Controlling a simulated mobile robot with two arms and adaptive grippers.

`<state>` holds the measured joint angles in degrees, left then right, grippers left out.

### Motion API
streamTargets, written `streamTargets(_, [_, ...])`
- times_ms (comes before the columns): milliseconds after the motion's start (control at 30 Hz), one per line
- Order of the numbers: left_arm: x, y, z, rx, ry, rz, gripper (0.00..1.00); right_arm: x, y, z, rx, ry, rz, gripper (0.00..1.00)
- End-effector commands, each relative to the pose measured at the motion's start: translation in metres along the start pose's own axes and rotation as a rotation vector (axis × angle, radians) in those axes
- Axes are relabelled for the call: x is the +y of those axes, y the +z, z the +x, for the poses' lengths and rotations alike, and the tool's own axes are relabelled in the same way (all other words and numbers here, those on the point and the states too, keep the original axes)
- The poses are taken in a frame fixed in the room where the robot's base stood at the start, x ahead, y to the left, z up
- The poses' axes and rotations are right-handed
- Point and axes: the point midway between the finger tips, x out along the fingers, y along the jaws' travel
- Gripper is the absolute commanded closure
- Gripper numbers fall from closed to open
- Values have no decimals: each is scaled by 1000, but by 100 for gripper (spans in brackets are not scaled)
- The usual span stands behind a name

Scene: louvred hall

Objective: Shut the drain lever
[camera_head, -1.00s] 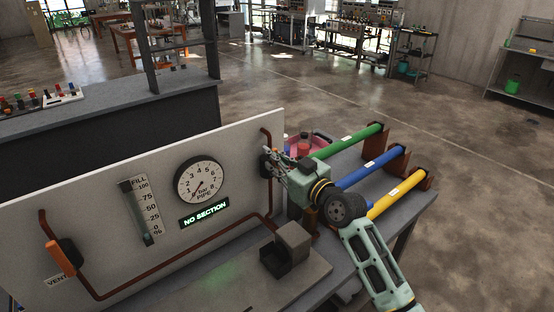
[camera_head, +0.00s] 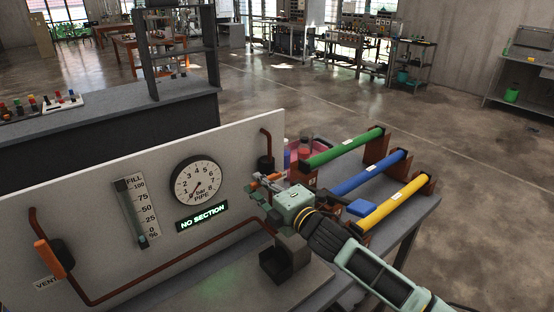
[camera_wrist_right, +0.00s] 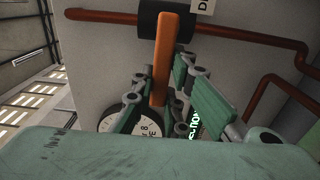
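The drain lever (camera_wrist_right: 164,62) is an orange bar on a black valve body (camera_wrist_right: 167,24), beside a partly cut-off label starting with D. In the wrist view it lies between the fingers of my right gripper (camera_wrist_right: 162,88), which stand apart on either side of it. I cannot see firm contact on both sides. In the head view my right gripper (camera_head: 262,184) is at the panel's right end, just below the black valve body (camera_head: 265,163), and mostly hides the lever. My left gripper is out of view.
The white panel (camera_head: 110,190) carries a gauge (camera_head: 198,180), a fill scale, a NO SECTION display (camera_head: 202,217) and an orange vent lever (camera_head: 47,258). Green, blue and yellow pipes (camera_head: 385,205) lie on racks to the right.

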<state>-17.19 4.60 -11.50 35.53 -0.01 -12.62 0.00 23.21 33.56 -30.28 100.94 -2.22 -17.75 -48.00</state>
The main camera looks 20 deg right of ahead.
Motion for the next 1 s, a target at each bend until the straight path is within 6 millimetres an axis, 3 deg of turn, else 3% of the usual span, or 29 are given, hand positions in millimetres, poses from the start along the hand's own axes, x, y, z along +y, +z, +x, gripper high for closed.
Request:
streamTargets(233, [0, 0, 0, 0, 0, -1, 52, 0, 1, 0, -3, -1, 3, 66])
streamTargets(567, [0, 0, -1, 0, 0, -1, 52, 0, 1, -2, -2, -1, 4, 65])
streamTargets(1000, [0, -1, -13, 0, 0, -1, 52, 0, 1, -52, -2, -2, 4, 65])
